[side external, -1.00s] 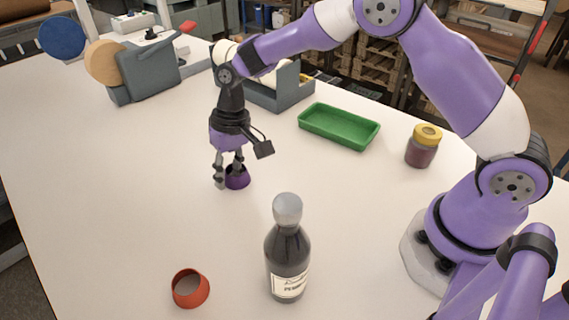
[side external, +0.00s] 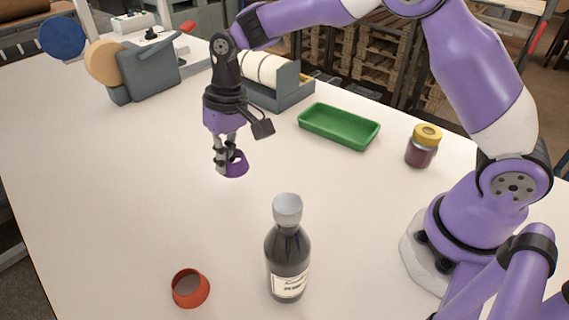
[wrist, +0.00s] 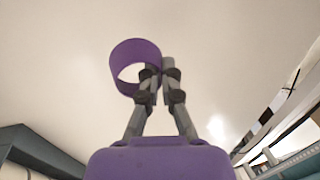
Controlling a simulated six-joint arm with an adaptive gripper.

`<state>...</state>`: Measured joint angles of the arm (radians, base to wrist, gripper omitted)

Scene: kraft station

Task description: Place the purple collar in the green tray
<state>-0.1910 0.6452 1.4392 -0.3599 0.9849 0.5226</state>
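The purple collar (side external: 237,165) is a short open ring, held by its wall in my gripper (side external: 227,168). It appears to hang a little above the white table. In the wrist view, the collar (wrist: 133,62) sits to the left of the nearly closed fingers (wrist: 160,72), with its wall pinched between the tips. The green tray (side external: 338,133) lies on the table to the right of my gripper and looks empty. The tray is not clearly visible in the wrist view.
A dark bottle with a grey cap (side external: 287,255) stands in front. An orange-red collar (side external: 190,288) lies left of it. A jar with a yellow lid (side external: 423,146) stands right of the tray. A grey roll dispenser (side external: 275,85) and a tape device (side external: 145,72) are behind. The table's middle is clear.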

